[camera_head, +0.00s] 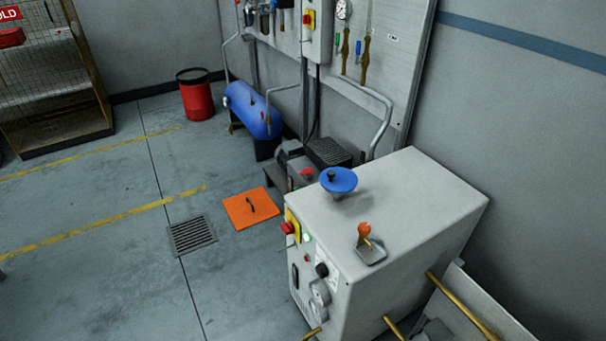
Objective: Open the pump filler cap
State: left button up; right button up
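A grey machine that looks like a pump (288,155) sits low on a dark base behind the light grey cabinet, near the wall. A small red part (307,172) shows on or beside it, just past the cabinet's far edge; it may be the filler cap, but it is too small to tell. The cabinet hides the pump's lower near side. I cannot see whether any cap is open or shut. Neither of my grippers is in view.
A blue tank (252,110), red bin (196,97), orange floor plate (262,209) and drain grate (190,235) stand or lie beyond. The left floor is mostly clear.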

aim_at(307, 170)
jog(key=k+j, duration=0.15)
jog(key=j, duration=0.15)
jog(key=k+j, duration=0.1)
jog(key=j, duration=0.25)
jog(key=k+j+z, duration=0.1)
jog(key=j, duration=0.2)
jog(key=j+z, duration=0.4)
jog(key=j, duration=1.2)
jog(key=i+j+z, duration=0.1)
jog(key=i+j, duration=0.15)
jog(key=i+j+z, duration=0.1)
jog(key=i+j, duration=0.15)
jog(key=i+j+z, duration=0.1)
jog(key=i+j, duration=0.15)
jog(key=j, duration=0.2)
jog(key=i+j+z, duration=0.1)
jog(key=i+j, duration=0.15)
jog(key=i+j+z, duration=0.1)
jog(key=j, duration=0.35)
jog(key=i+j+z, duration=0.1)
jog(key=i+j, duration=0.2)
jog(key=j, duration=0.1)
